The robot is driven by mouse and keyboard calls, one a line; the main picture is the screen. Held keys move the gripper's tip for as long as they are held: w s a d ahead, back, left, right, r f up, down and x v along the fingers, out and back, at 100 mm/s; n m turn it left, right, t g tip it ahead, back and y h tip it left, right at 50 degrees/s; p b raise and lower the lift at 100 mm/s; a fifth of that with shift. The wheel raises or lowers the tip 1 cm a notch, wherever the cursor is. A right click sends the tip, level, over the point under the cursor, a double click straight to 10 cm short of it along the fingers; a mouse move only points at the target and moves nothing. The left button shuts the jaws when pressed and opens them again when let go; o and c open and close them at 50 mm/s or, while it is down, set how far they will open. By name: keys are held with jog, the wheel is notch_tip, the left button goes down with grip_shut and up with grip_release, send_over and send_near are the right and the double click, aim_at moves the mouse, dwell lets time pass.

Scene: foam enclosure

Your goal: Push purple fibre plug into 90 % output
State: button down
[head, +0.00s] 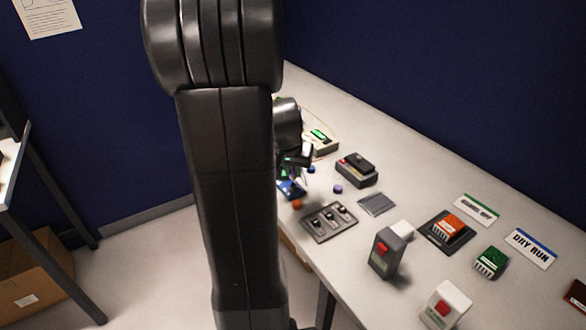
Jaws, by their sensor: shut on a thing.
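My gripper (296,162) is at the back left of the table, partly hidden behind my arm. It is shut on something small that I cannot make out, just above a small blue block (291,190). Thin pale strands show beside the jaws. A small purple piece (337,189) lies on the table to the right of the gripper, apart from it. I cannot tell whether it is a plug or a cap. The 90 % output cannot be made out at this size.
A device with a green display (320,137) stands behind the gripper. A grey-black box (357,170), a switch panel (328,222) and a dark flat pad (376,204) lie nearby. Small blue (311,170) and orange (297,205) pieces lie close by. Several boxes and signs stand toward the right.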

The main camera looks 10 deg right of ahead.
jog(key=shift+f+b, duration=1.15)
jog(key=shift+f, duration=0.1)
jog(key=c, duration=1.3)
grip_release()
jog(key=v, duration=1.4)
jog(key=shift+p, duration=0.3)
jog(key=shift+f, duration=0.15)
jog(key=x, duration=1.2)
jog(key=shift+w+f, duration=0.15)
jog(key=shift+f, duration=0.15)
jog(key=shift+w+d+f, duration=0.15)
jog(key=shift+w+f, duration=0.05)
jog(key=shift+f, duration=0.15)
jog(key=shift+r, duration=0.2)
